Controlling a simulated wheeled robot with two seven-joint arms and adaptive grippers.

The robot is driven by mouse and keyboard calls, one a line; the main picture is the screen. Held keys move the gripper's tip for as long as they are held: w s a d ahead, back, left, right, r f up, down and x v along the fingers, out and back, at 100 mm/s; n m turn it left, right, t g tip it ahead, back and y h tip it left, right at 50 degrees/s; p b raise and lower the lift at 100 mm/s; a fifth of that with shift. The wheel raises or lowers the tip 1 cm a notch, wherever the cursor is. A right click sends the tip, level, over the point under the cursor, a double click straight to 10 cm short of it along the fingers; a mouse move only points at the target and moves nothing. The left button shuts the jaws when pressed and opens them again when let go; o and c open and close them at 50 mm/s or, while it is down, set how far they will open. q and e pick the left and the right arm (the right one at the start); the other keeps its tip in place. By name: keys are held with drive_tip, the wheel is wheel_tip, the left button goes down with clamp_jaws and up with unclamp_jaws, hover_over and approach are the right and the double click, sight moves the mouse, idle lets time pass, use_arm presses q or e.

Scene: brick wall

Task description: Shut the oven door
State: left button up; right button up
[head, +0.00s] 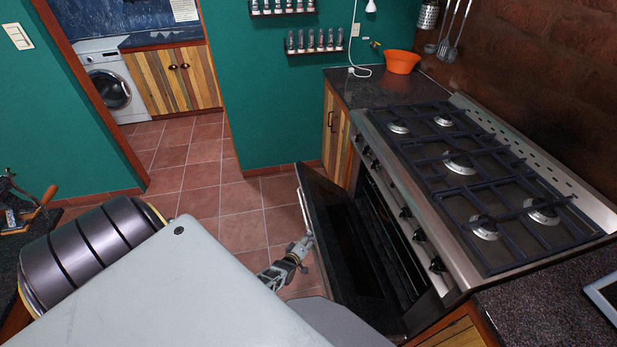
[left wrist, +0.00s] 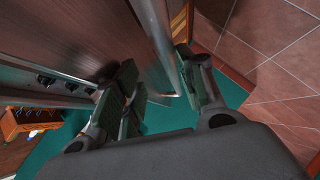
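The oven (head: 400,215) stands on the right with its door (head: 345,245) part-way open, tilted outward from the front. The dark inside of the oven shows behind the door. A thin metal handle bar (head: 303,212) runs along the door's outer edge. My left gripper (head: 303,245) is low over the floor at the outer side of the door, by the handle. In the left wrist view, the fingers of my left gripper (left wrist: 163,92) are apart, with a metal bar (left wrist: 164,45) reaching between them. I cannot tell whether they touch it. My right gripper is not in view.
A gas hob (head: 460,165) tops the oven, with knobs along its front. A dark counter (head: 385,90) with an orange bowl (head: 402,62) is beyond it. The tiled floor (head: 230,200) left of the door is clear. A washing machine (head: 108,85) stands at the back left.

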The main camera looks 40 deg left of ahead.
use_arm(q)
drive_tip(key=p+v, duration=0.6)
drive_tip(key=v, duration=0.4)
drive_tip(key=shift+p, duration=0.4)
idle(1.1)
drive_tip(key=shift+s+r, duration=0.1)
idle(0.8)
